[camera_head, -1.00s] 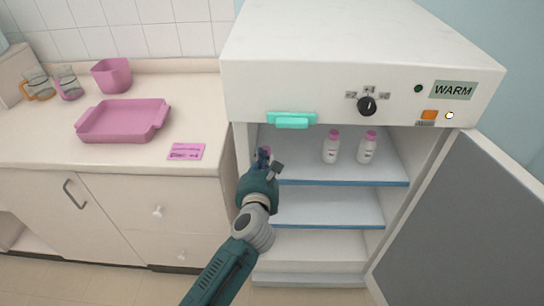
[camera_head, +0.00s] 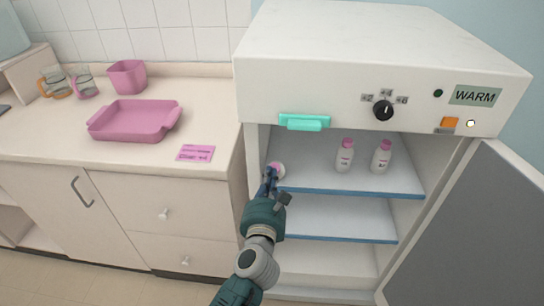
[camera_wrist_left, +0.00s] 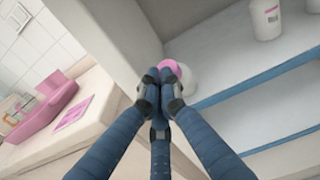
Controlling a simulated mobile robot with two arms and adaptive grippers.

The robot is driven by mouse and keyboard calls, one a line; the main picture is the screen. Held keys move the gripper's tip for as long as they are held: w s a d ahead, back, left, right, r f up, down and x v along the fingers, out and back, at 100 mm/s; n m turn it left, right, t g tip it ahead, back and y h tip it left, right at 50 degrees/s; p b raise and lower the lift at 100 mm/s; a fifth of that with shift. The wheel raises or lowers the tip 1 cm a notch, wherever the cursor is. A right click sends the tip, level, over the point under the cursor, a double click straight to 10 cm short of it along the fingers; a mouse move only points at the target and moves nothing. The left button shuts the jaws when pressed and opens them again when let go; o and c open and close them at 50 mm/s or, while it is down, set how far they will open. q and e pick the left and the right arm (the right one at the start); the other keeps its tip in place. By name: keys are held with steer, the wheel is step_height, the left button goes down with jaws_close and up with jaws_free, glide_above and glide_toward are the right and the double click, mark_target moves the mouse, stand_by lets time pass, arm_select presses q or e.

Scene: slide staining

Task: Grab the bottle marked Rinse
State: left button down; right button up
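Three white bottles with pink caps stand on the top shelf of the open cabinet. Two of them, a middle bottle (camera_head: 344,158) and a right bottle (camera_head: 381,158), stand side by side; their small labels are not readable. The third bottle (camera_head: 279,169) is at the shelf's left front, partly hidden by my left gripper (camera_head: 274,186). In the left wrist view, that bottle (camera_wrist_left: 188,79) shows just beyond the fingertips (camera_wrist_left: 160,95), its label hidden. My right gripper is not in view.
The cabinet (camera_head: 360,60) marked WARM has its door (camera_head: 465,235) swung open at right. Blue-edged shelves (camera_head: 350,191) lie inside. A pink tray (camera_head: 133,122), pink bin (camera_head: 127,76), pink card (camera_head: 195,153) and glass jugs (camera_head: 56,83) are on the left counter.

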mark_target(272, 165)
arm_select(q)
steer(key=shift+w+r, duration=0.1)
steer(key=shift+w, duration=2.4)
steer(key=shift+r+p, duration=0.8)
steer(key=shift+p, duration=0.2)
steer(key=shift+f, duration=0.1)
steer(key=shift+s, duration=0.15)
steer(key=s, duration=1.2)
steer(key=shift+r, duration=0.35)
steer(key=shift+w+f, duration=0.1)
steer(key=shift+f, duration=0.05)
